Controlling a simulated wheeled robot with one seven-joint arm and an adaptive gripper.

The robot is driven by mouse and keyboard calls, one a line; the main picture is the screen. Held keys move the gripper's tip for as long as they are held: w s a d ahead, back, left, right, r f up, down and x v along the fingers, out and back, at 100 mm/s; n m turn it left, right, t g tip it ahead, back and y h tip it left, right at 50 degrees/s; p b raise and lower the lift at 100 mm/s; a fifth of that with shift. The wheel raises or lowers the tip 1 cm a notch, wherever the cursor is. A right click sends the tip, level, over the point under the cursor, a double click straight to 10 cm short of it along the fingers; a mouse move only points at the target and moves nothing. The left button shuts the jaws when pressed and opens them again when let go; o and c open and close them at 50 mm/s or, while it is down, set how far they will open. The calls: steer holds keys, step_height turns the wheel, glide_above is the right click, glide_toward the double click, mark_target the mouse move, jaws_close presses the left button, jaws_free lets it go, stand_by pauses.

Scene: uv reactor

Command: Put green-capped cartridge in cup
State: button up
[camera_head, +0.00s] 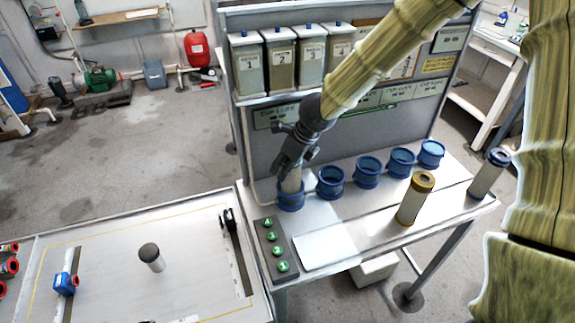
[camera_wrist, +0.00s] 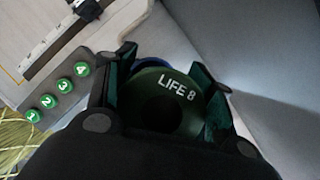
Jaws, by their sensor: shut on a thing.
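My gripper (camera_head: 291,166) is shut on the green-capped cartridge (camera_head: 291,182), at the leftmost blue cup (camera_head: 290,198) of the row on the bench. In the wrist view the green cap (camera_wrist: 166,103) reads "LIFE 8" and sits between my gripper's two fingers (camera_wrist: 160,95). The cartridge's pale body stands about upright, its lower end inside or just over that cup; how deep it goes is hidden. The blue cup's rim shows in part behind the cap in the wrist view (camera_wrist: 133,66).
Several empty blue cups (camera_head: 330,183) continue to the right. A yellow-capped cartridge (camera_head: 415,198) and a blue-capped cartridge (camera_head: 489,173) stand on the bench. A panel with green numbered buttons (camera_head: 275,246) lies at front left. A dark-capped cartridge (camera_head: 151,257) stands on the left table.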

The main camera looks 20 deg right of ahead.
steer(key=shift+f, duration=0.2)
steer(key=o, duration=1.1)
steer(key=v, duration=1.2)
steer(key=shift+r, duration=0.15)
